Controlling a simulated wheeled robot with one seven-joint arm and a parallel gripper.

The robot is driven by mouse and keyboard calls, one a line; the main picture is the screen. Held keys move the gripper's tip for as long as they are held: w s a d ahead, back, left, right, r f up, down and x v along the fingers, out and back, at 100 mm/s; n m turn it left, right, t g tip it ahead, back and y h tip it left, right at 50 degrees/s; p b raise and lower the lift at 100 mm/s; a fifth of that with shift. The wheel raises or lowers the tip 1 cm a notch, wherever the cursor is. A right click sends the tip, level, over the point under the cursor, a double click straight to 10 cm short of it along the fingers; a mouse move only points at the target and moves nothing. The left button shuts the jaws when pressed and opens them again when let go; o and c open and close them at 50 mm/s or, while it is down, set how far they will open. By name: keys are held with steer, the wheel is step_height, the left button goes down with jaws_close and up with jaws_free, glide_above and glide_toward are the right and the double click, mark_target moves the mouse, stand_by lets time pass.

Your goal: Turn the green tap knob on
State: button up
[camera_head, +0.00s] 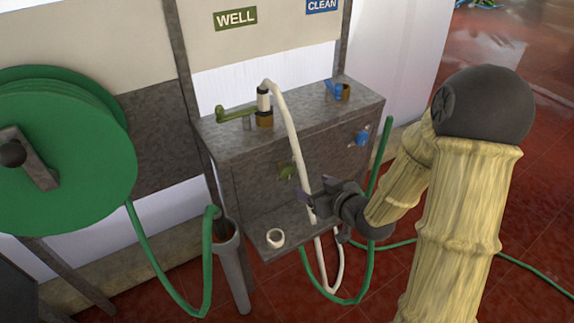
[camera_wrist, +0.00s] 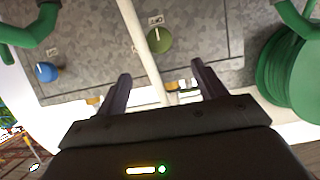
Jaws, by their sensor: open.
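The green tap knob (camera_head: 287,170) is on the front face of the grey metal cabinet (camera_head: 330,155), left of the white hose (camera_head: 296,140). In the wrist view the round green knob (camera_wrist: 159,40) shows with a pale pointer mark and a small label beside it. My gripper (camera_head: 312,202) is open and empty, in front of the cabinet, lower and to the right of the knob. In the wrist view the knob lies beyond and between the two spread fingers (camera_wrist: 163,82). I see no contact with the knob.
The white hose (camera_wrist: 140,45) passes close beside the knob and between the fingers in the wrist view. A blue knob (camera_head: 361,138) is to the right. A white cup (camera_head: 275,238) sits on the lower shelf. A green hose reel (camera_head: 75,130) stands left.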

mark_target(289, 173)
steer(key=x, duration=1.5)
steer(key=shift+f, duration=0.15)
steer(key=c, duration=1)
